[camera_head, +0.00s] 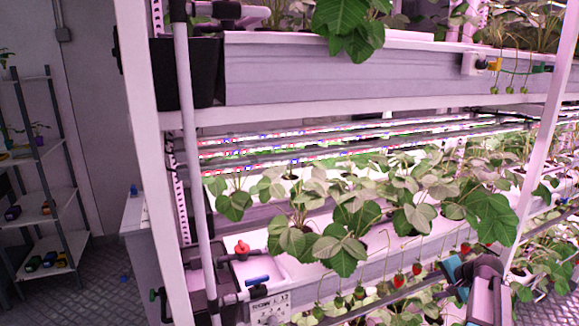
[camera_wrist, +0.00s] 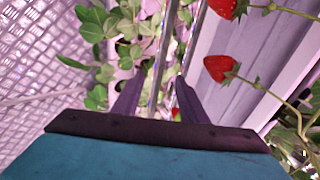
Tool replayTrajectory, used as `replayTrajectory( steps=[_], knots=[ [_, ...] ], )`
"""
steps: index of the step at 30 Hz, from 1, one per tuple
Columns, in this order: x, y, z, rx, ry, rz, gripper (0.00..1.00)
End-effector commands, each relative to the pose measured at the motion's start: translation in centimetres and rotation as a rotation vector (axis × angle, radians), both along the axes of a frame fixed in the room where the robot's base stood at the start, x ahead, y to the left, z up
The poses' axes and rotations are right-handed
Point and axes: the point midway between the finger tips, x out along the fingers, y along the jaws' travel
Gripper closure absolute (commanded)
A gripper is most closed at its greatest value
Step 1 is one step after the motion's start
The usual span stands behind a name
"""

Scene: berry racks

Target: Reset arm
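My arm with its teal and dark purple gripper (camera_head: 446,280) is at the lower right of the head view, in front of the rack. In the wrist view my gripper (camera_wrist: 156,92) shows two dark fingers spread apart with nothing held between them. Two red strawberries hang at the upper right of the wrist view, one at the top (camera_wrist: 222,7) and one below it (camera_wrist: 219,68), both apart from the fingers. In the head view, red strawberries (camera_head: 417,269) hang along the front of the middle trough, close to the left of my gripper.
The middle trough (camera_head: 375,262) carries strawberry plants, with another planted trough (camera_head: 330,75) above and foliage below. White rack posts stand at left (camera_head: 160,150) and right (camera_head: 545,120). A metal rail (camera_wrist: 163,55) runs beyond my fingers. Open floor (camera_head: 100,275) and a shelf (camera_head: 48,195) are at left.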

Motion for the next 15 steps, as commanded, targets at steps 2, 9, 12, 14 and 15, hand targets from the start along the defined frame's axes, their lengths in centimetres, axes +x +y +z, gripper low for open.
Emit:
replayTrajectory(
  steps=[2,9,12,14,15],
  knots=[
    [-0.4,2.9,-3.1,-0.003,0.046,0.052,0.61],
    [-2.3,10.4,-11.3,-0.023,0.176,0.209,0.61],
    [-3.5,13.5,-14.4,-0.032,0.229,0.276,0.61],
    [-4.4,15.3,-16.2,-0.039,0.26,0.318,0.61],
    [-5.0,16.4,-17.4,-0.043,0.28,0.346,0.61]
  ],
)
